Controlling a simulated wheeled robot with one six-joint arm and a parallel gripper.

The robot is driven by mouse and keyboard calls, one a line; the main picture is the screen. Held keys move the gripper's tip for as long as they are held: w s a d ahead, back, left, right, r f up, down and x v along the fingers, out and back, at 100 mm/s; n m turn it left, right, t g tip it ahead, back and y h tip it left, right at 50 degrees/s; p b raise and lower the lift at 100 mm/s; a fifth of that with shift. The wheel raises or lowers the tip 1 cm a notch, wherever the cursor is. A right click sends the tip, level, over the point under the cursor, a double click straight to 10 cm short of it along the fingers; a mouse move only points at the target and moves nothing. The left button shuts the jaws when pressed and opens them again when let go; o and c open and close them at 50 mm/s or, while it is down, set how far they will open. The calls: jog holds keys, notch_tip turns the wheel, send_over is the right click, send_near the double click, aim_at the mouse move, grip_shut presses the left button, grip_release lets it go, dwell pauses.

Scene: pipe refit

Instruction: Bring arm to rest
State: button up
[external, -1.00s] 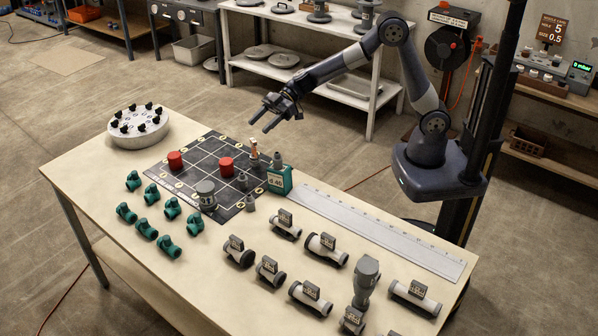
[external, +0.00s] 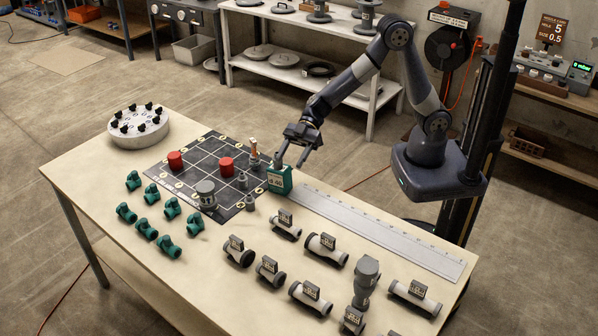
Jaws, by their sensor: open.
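My gripper (external: 292,160) is open and empty. It hangs in the air over the far side of the table (external: 75,175), pointing down and toward the front. Its fingertips appear close to the green box with a label (external: 279,180); I cannot tell how far above or behind it they are. My arm reaches from the right, bent at a high elbow, with its forearm sloping down to the left.
A black grid mat (external: 200,150) holds red cylinders (external: 226,165) and grey parts. Green fittings (external: 166,243) lie at left, and labelled grey pipe pieces (external: 310,292) at the front right. A long ruler (external: 375,233) lies along the far edge. A white round holder (external: 139,130) stands at far left.

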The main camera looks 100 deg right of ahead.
jog(key=shift+f, duration=1.75)
